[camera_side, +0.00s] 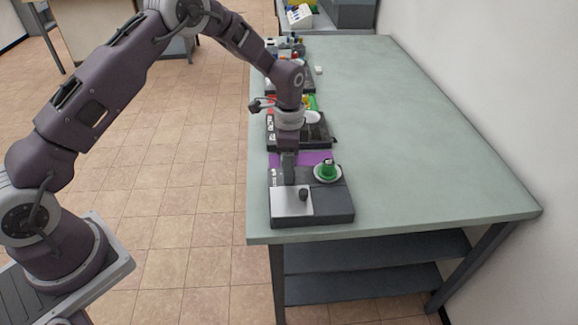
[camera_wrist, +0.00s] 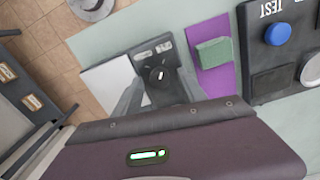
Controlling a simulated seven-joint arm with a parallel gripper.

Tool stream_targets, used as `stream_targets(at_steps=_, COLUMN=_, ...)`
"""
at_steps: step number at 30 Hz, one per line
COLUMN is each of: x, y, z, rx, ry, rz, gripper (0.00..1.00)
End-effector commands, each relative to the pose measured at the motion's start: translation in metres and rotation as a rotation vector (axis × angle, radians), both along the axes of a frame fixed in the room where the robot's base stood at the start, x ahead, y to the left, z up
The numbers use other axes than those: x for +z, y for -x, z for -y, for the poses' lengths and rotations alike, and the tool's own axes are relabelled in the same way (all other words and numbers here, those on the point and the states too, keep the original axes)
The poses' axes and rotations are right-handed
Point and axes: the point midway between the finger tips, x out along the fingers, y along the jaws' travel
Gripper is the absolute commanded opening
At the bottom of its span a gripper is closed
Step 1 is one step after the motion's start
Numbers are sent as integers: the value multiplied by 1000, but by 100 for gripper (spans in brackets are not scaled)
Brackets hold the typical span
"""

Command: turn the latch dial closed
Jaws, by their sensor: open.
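The latch dial (camera_wrist: 158,74) is a round black knob with a white mark, on the dark part of a low box in the wrist view. My gripper (camera_wrist: 157,84) is open, with one finger on each side of the dial. I cannot tell whether the fingers touch it. In the side view, my gripper (camera_side: 289,181) points down over the back left of the box (camera_side: 318,217). It hides the dial there.
The box also carries a pale plate (camera_side: 291,203) with a small black knob (camera_side: 304,194) and a green knob (camera_side: 327,170) on a light disc. A purple mat (camera_wrist: 222,77) with a green block (camera_wrist: 213,52) lies beside it. Several devices stand behind; the table's right side is clear.

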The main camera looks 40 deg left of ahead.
Motion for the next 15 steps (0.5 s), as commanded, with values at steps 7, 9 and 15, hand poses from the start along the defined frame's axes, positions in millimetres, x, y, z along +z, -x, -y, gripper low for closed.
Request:
stream_targets(at_steps=7, x=-7, y=0, z=0, rx=1, ry=0, rz=0, gripper=48)
stream_targets(at_steps=9, x=-7, y=0, z=0, rx=1, ry=0, rz=0, gripper=48)
stream_targets(at_steps=15, x=-7, y=0, z=0, rx=1, ry=0, rz=0, gripper=9)
